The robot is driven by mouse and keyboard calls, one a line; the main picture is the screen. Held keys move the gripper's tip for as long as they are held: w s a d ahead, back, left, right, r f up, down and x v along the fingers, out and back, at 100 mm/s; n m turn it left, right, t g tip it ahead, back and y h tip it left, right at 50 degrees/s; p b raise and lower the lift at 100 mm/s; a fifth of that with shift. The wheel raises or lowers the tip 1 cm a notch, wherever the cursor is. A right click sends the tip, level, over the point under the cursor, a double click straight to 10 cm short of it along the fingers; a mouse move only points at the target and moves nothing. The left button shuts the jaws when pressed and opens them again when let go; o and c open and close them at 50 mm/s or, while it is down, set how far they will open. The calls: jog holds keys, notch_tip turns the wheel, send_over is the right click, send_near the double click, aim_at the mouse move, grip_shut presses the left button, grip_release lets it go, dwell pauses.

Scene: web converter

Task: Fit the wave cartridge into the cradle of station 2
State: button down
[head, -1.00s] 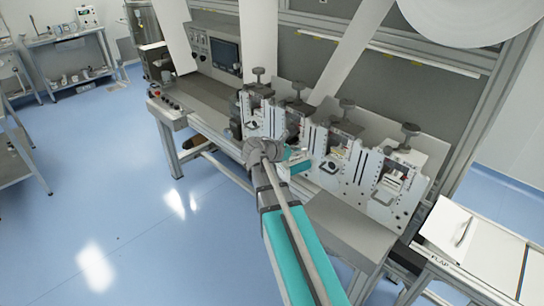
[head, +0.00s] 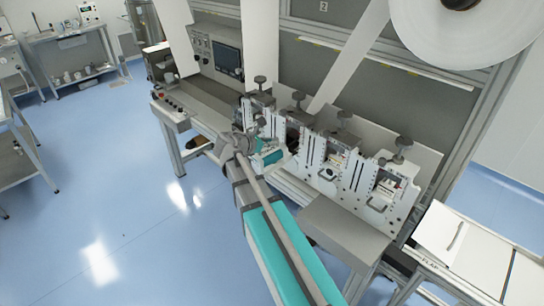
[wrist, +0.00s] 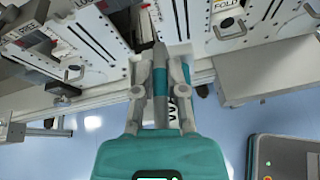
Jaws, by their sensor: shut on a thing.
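My gripper (wrist: 160,88) is shut on a narrow white piece (wrist: 172,112) whose label starts with "W". I take it for the wave cartridge; most of it is hidden between the fingers and the teal gripper body. In the head view my gripper (head: 268,153) is in front of the left part of the station row, and what it holds cannot be made out. The stations (head: 312,148) stand side by side, each with a dark knob on top. Their numbers are not readable, so I cannot tell which is station 2. In the wrist view my fingertips point at the station fronts.
A plate marked "FOLD" (wrist: 228,5) is right of my fingers. A grey box (wrist: 252,72) juts out at right. A white side table (head: 480,255) stands at lower right in the head view. Blue floor (head: 140,200) is clear at left.

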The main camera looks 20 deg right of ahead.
jog(key=w+a+r+n+t+p, duration=0.1)
jog(key=w+a+r+p, duration=0.1)
jog(key=a+r+p, duration=0.2)
jog(key=a+r, duration=0.1)
jog(key=a, duration=0.2)
jog(key=shift+w+r+t+y, duration=0.15)
jog(key=shift+w+t+y, duration=0.1)
jog(key=shift+t+y, duration=0.05)
jog(key=shift+d, duration=0.1)
jog(key=a+f+b+x, duration=0.1)
jog(key=f+b+x, duration=0.2)
jog(key=b+x, duration=0.6)
jog(key=shift+s+x, duration=0.3)
jog(key=shift+x, duration=2.9)
jog(key=shift+f, duration=0.1)
jog(key=shift+d+f, duration=0.1)
jog(key=shift+f, duration=0.05)
